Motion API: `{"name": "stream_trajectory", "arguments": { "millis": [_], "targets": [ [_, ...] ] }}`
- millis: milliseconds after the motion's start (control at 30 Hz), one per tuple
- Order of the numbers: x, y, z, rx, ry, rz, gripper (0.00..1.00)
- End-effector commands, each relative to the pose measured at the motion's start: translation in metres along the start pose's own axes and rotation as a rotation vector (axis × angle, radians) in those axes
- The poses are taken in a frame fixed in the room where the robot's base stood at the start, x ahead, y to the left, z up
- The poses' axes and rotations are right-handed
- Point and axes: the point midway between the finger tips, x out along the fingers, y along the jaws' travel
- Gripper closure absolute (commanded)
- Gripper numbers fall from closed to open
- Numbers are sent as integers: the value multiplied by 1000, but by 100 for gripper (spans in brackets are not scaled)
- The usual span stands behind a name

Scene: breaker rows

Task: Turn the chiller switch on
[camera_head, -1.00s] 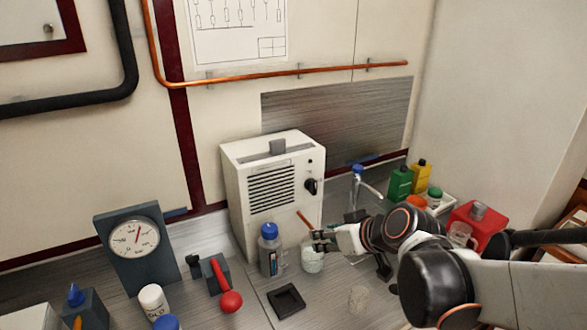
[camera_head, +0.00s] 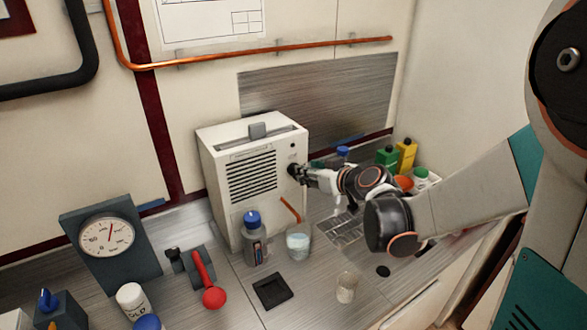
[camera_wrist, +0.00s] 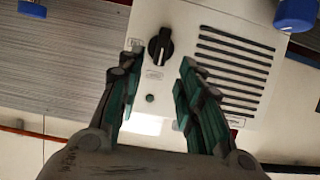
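The chiller (camera_head: 255,178) is a white box with a vented front, standing against the back wall. Its switch is a black rotary knob with a white pointer mark (camera_wrist: 160,46), seen in the wrist view with small labels beside it. In that view my gripper (camera_wrist: 160,65) is open, its two green-padded fingers spread apart with the knob between and just beyond the tips. In the head view my gripper (camera_head: 298,172) is at the right side of the chiller front and mostly covers the knob. I cannot tell whether a finger touches it.
A blue-capped bottle (camera_head: 254,240) and a beaker with a stick (camera_head: 298,242) stand before the chiller. A gauge (camera_head: 107,237) and a red-handled lever (camera_head: 206,280) are to the left. Green (camera_head: 387,157) and yellow (camera_head: 407,153) bottles stand at the back right.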

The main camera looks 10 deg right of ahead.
Motion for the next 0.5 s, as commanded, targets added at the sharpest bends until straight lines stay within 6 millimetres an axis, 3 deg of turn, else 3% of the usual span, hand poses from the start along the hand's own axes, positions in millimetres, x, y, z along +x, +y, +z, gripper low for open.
{"name": "stream_trajectory", "arguments": {
  "millis": [200,500],
  "targets": [
    [38,0,1,0,0,-1,67],
    [58,0,0,0,0,0,67]
  ]
}}
